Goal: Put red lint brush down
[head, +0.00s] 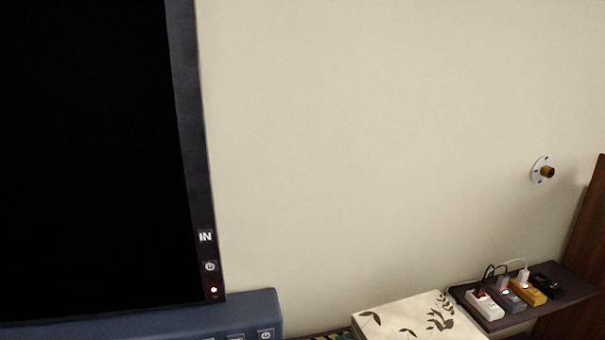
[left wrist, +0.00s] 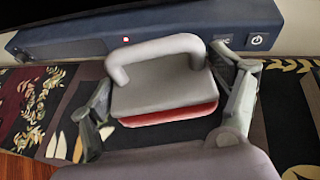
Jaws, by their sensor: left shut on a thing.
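The lint brush (left wrist: 165,98) is in the left wrist view. It has a grey body, a curved grey bar at its top and a red strip along its lower edge. My left gripper (left wrist: 163,78) is shut on it, with one finger on each side. Whether the brush touches the patterned surface behind it I cannot tell. Neither gripper nor the brush shows in the head view. My right gripper is in no view.
A blue console with buttons (head: 240,312) sits below a large black screen (head: 90,150); the console also shows in the left wrist view (left wrist: 70,38). A floral patterned surface (left wrist: 35,105) lies before it. A leaf-patterned box (head: 400,318) and a shelf with power strips (head: 512,295) stand right.

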